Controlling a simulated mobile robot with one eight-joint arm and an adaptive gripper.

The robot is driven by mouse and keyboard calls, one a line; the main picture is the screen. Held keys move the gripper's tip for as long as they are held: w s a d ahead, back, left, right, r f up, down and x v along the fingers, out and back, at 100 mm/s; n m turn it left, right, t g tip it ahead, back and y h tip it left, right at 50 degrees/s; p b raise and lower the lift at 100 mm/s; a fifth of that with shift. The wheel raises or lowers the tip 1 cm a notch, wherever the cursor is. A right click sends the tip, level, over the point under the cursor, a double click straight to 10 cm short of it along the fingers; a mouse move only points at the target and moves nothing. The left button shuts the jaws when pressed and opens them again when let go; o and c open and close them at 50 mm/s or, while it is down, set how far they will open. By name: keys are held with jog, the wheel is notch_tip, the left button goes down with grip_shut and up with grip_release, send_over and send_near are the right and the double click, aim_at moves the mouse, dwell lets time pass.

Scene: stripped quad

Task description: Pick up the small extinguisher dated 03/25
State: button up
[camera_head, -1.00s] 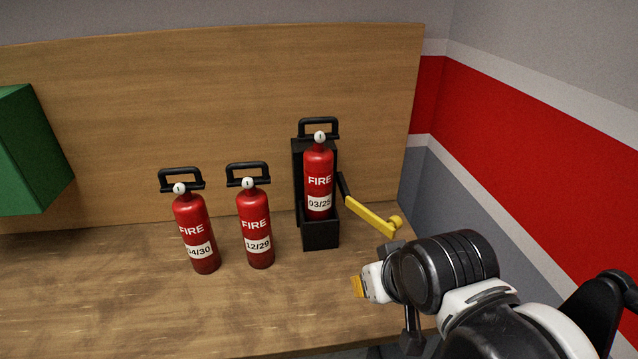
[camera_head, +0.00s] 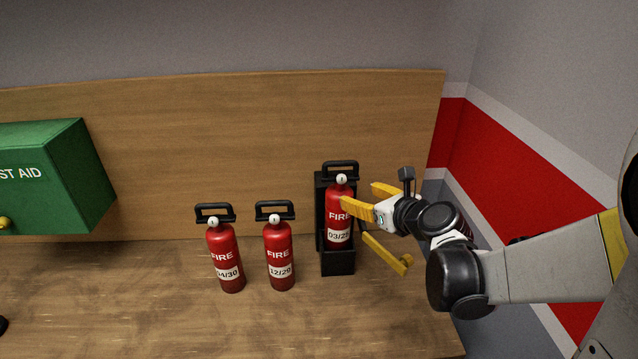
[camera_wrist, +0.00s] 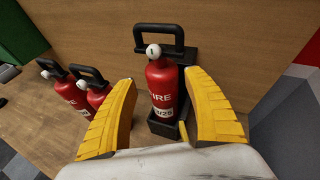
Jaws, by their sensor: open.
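The small red extinguisher dated 03/25 (camera_head: 338,222) stands upright in a black holder (camera_head: 338,266) against the wooden back panel.
Two more red extinguishers, dated 04/30 (camera_head: 225,258) and 12/29 (camera_head: 279,255), stand on the wooden bench (camera_head: 180,312) to the left. A green first aid box (camera_head: 50,180) is on the panel at far left. A red-striped wall (camera_head: 500,165) bounds the right.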

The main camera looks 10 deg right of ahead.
aim_at(343, 188)
jog(key=shift+m, duration=0.5)
jog(key=b+x, duration=0.1)
jog(key=x, duration=1)
jog(key=shift+w+d+b, duration=0.1)
jog(key=shift+b, duration=0.3)
jog(key=shift+r, duration=0.15)
grip_shut()
